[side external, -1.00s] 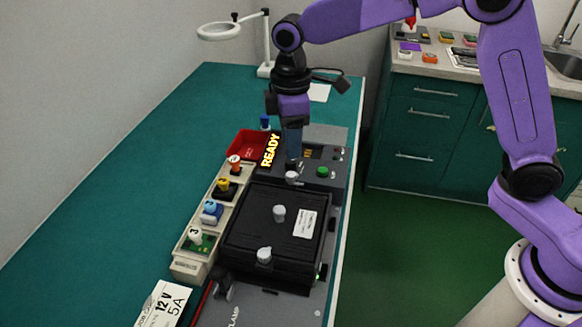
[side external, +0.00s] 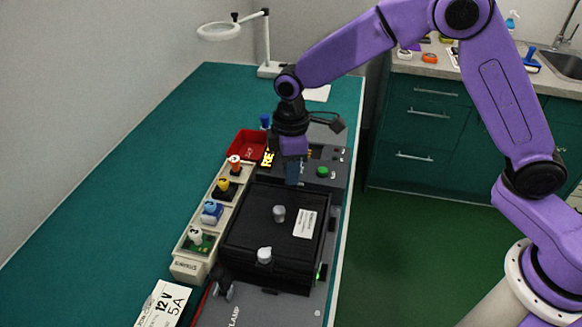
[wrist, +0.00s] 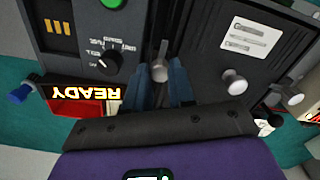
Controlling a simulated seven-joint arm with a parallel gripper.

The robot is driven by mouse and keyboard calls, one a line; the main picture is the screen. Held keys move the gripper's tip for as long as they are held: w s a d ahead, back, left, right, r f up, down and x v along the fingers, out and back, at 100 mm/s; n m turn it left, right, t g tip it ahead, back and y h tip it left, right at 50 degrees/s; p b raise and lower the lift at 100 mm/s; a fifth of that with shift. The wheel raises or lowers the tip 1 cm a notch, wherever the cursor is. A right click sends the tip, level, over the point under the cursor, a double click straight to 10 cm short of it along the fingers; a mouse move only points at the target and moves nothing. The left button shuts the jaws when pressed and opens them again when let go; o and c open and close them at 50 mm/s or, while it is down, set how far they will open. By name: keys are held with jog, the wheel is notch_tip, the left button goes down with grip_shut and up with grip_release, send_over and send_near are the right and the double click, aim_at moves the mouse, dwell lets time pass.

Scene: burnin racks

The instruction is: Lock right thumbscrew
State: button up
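The black lidded box (side external: 250,233) sits on the grey station with grey thumbscrews along its top. A middle thumbscrew (side external: 279,213) and a near thumbscrew (side external: 264,255) show in the side view. My gripper (side external: 292,183) points down over the box's far edge and hides the far thumbscrew there. In the wrist view, that thumbscrew (wrist: 160,71) stands between the two blue fingertips of my gripper (wrist: 162,80). The fingers look apart, one on each side of it; contact is not clear. Another thumbscrew (wrist: 234,82) shows to the right.
The control panel (side external: 322,165) with a green button and a dial lies just beyond the box. A lit READY sign (wrist: 80,92) is close to the fingers. A tray of knobbed parts (side external: 185,262) runs along the box's left. A red bin (side external: 243,143) stands behind.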

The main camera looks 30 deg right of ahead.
grip_shut()
jog(key=m, duration=0.3)
jog(key=shift+m, duration=0.3)
jog(key=m, duration=0.4)
jog(key=shift+m, duration=0.4)
jog(key=m, duration=0.5)
jog(key=shift+m, duration=2.3)
